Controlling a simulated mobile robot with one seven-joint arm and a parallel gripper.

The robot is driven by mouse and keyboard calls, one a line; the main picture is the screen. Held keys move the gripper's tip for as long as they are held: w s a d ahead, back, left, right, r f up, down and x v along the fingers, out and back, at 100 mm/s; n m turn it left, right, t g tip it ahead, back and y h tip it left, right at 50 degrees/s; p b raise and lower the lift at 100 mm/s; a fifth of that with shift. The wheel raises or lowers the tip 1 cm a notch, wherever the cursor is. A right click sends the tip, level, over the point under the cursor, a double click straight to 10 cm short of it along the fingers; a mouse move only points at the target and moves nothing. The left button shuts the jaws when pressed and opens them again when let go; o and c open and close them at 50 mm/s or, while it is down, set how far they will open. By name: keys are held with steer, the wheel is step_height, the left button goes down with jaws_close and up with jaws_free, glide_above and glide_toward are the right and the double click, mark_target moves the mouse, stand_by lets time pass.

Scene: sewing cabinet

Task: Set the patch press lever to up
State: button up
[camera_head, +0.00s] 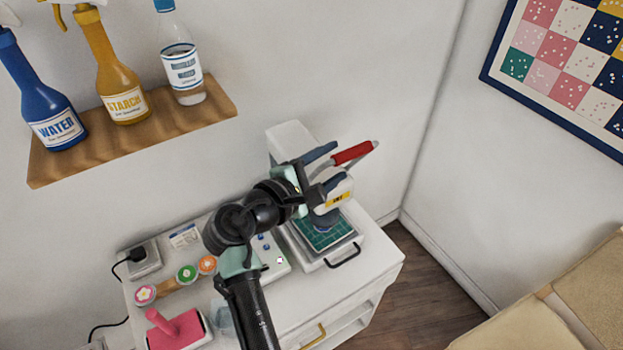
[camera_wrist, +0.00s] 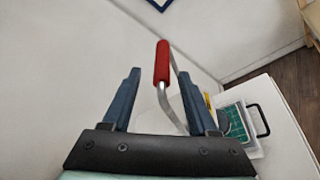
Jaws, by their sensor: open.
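The patch press (camera_head: 290,137) is a white machine on the cabinet top, partly hidden behind my arm. Its lever is a bent metal bar with a red grip (camera_head: 352,153), sticking out toward the right. In the wrist view the red grip (camera_wrist: 162,62) stands between and beyond the fingertips, with the metal bar running down from it. My gripper (camera_head: 328,170) is open beside the lever, its dark blue fingers apart. In the wrist view my gripper (camera_wrist: 158,90) shows nothing clamped between its fingers; whether a finger touches the bar I cannot tell.
The press's lower tray (camera_head: 345,250) holds a green gridded pad. Several round patches (camera_head: 187,273) and a pink handled tool (camera_head: 175,330) lie on the cabinet top (camera_head: 330,285). A wooden shelf (camera_head: 160,125) with bottles hangs at upper left. Open floor (camera_head: 430,295) lies right of the cabinet.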

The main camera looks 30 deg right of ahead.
steer(key=b+v, duration=0.1)
steer(key=v, duration=0.5)
stand_by(0.3)
steer(key=w+a+r+m+t+y+b, duration=0.15)
steer(key=a+r+m+t+y, duration=0.3)
steer(key=r, duration=0.55)
steer(key=w+a+r+m+t+y+b, duration=0.1)
steer(key=w+a+r+m+t+y, duration=0.15)
steer(key=a+r+t, duration=0.65)
steer(key=s+a+r+m+t+y, duration=0.2)
steer(key=s+r+t+y, duration=0.1)
steer(key=s+r, duration=0.4)
steer(key=s+a+r+m+t+y+b, duration=0.1)
steer(key=s+a+r+m+t+y, duration=0.1)
steer(key=s+r, duration=0.5)
step_height(320, 180, up, 6)
steer(key=a+t+y, duration=0.1)
steer(key=t+y, duration=0.1)
steer(key=t, duration=0.1)
steer(key=shift+s, duration=0.4)
steer(key=shift+f, duration=0.15)
